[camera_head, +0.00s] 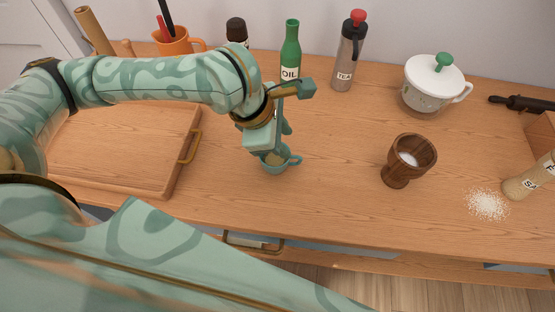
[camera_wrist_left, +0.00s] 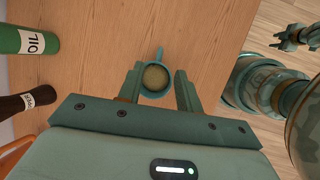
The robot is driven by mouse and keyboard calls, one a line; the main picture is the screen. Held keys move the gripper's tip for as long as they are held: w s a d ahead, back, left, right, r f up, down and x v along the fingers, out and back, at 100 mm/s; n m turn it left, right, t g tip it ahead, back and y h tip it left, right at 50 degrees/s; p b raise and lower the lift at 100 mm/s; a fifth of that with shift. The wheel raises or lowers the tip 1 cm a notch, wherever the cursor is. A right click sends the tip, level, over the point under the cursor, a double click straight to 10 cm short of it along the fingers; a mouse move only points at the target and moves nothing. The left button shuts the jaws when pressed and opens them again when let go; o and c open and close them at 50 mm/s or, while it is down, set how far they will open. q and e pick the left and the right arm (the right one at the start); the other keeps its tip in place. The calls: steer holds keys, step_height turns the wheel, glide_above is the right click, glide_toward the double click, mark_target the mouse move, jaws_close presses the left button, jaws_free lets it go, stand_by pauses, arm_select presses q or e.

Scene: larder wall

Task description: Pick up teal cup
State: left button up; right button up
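The teal cup (camera_head: 270,163) stands on the wooden counter below my left gripper (camera_head: 284,130), its handle pointing right in the head view. The gripper hides part of the cup there. In the left wrist view the cup (camera_wrist_left: 155,79) sits between the two fingers of my left gripper (camera_wrist_left: 159,80), with its handle pointing up the picture and something yellowish-brown inside. The fingers are apart, one on each side of the cup, with a thin gap showing on the right side. What looks like my right gripper (camera_wrist_left: 296,38) shows small at that view's upper right; its finger state is unclear.
A wooden board (camera_head: 120,150) with a brass handle lies left. A green oil bottle (camera_head: 291,50), a dark bottle (camera_head: 237,32) and a red-topped flask (camera_head: 348,55) stand behind. A wooden goblet (camera_head: 405,165), white lidded pot (camera_head: 430,90) and spilled white grains (camera_head: 487,204) are right.

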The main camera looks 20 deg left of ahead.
mark_target(295, 156)
arm_select(q)
steer(key=x, duration=0.3)
steer(key=shift+f+b, duration=0.25)
steer(key=shift+b, duration=0.15)
steer(key=b+x, duration=0.1)
steer(key=x, duration=0.2)
steer(key=b+x, duration=0.1)
steer(key=x, duration=0.1)
steer(key=shift+s+a+f+b, duration=0.1)
steer(key=shift+a+f+b, duration=0.1)
steer(key=shift+a+b, duration=0.1)
steer(key=shift+r, duration=0.1)
steer(key=shift+c, duration=1.2)
jaws_close()
